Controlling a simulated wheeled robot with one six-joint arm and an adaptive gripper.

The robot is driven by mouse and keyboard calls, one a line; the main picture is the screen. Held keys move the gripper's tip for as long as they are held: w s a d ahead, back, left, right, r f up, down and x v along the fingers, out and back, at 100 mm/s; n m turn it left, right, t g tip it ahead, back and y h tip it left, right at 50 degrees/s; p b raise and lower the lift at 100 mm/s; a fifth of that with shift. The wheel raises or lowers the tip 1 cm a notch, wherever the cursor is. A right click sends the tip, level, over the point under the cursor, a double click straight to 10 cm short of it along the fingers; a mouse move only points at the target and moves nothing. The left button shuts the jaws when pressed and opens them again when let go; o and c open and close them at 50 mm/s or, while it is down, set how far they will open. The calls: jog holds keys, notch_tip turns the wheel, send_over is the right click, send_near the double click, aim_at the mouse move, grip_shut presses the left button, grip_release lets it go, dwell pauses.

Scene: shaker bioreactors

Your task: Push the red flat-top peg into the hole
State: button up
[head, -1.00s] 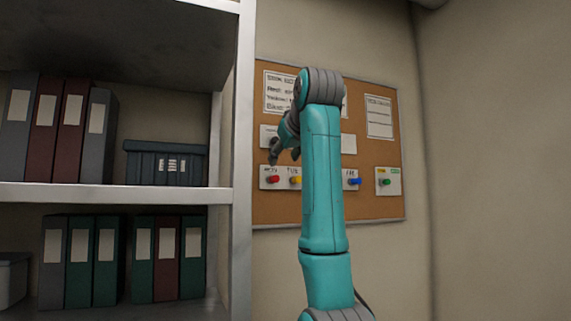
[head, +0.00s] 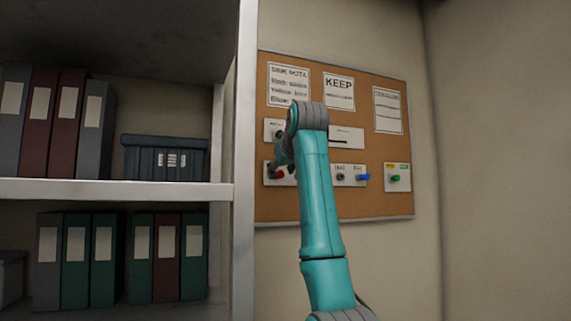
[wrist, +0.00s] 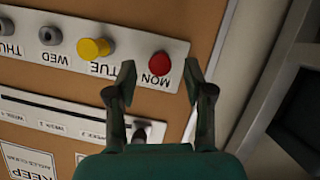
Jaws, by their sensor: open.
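The red peg (wrist: 160,65) shows its round head at the slot labelled MON on a white strip (wrist: 131,68) in the wrist view. How deep it sits in its hole is hidden. In the head view the red peg (head: 281,174) is at the left of the strip, partly behind my gripper (head: 275,170). In the wrist view my gripper (wrist: 159,76) is open and empty. Its two fingertips lie on either side of the red peg's head. I cannot tell whether they touch it.
A yellow peg (wrist: 95,47) sticks out beside it at TUE, and a grey peg or socket (wrist: 50,35) is at WED. A blue peg (head: 362,178) and a green peg (head: 396,178) are farther right. A shelf post (head: 243,160) stands close left of the cork board (head: 290,208).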

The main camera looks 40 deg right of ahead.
jog(key=shift+w+d+f, duration=0.15)
jog(key=shift+w+f, duration=0.05)
jog(key=shift+w, duration=0.25)
grip_shut()
jog(key=shift+s+a, duration=0.2)
jog(key=shift+s, duration=0.5)
jog(key=shift+s+a, duration=0.15)
jog(key=shift+s, duration=0.5)
dwell(0.4)
jog(key=shift+s+a, duration=0.2)
jog(key=shift+s, duration=0.5)
jog(key=shift+s+a, duration=0.2)
jog(key=shift+s, duration=0.45)
